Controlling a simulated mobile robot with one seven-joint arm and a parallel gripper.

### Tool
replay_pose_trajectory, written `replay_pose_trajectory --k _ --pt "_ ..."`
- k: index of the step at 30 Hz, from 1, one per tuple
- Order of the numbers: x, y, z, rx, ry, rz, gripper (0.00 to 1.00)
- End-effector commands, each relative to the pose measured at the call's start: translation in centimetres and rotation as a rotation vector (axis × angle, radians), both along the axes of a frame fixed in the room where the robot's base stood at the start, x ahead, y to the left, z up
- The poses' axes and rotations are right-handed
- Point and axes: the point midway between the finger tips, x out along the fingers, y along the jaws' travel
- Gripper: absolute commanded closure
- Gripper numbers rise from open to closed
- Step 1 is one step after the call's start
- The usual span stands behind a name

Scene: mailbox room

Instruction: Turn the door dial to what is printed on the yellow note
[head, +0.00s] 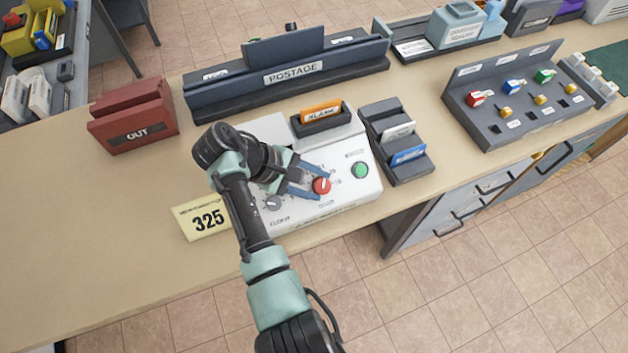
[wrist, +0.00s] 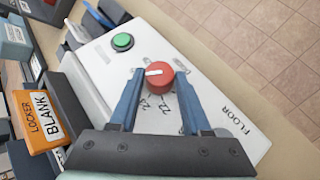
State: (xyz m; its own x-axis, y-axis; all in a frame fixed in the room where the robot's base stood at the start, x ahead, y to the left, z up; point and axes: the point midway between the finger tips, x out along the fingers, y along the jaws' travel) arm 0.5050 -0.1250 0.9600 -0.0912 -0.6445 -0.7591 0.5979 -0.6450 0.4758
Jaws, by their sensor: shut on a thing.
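The yellow note (head: 207,218) lies at the left of the white panel (head: 352,200) and shows 325; its small top line is too small to read. My gripper (head: 319,184) is shut on the red dial, one finger on each side, as the wrist view also shows (wrist: 161,73). A grey dial (head: 272,203) sits left of it, by the FLOOR label.
A green button (head: 361,170) is right of the red dial. An orange card (head: 321,111) stands in a holder at the panel's back. A dark card rack (head: 399,150), a red OUT tray (head: 132,122) and the POSTAGE rack (head: 290,82) stand around. The counter's left is clear.

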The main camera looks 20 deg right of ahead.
Motion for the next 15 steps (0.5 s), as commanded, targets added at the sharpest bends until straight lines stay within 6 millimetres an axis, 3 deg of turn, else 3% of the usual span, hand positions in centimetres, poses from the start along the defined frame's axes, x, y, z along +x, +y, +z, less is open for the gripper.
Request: replay_pose_trajectory --k 15 --pt "0.26 -0.38 0.07 0.126 0.003 -0.185 1.00"
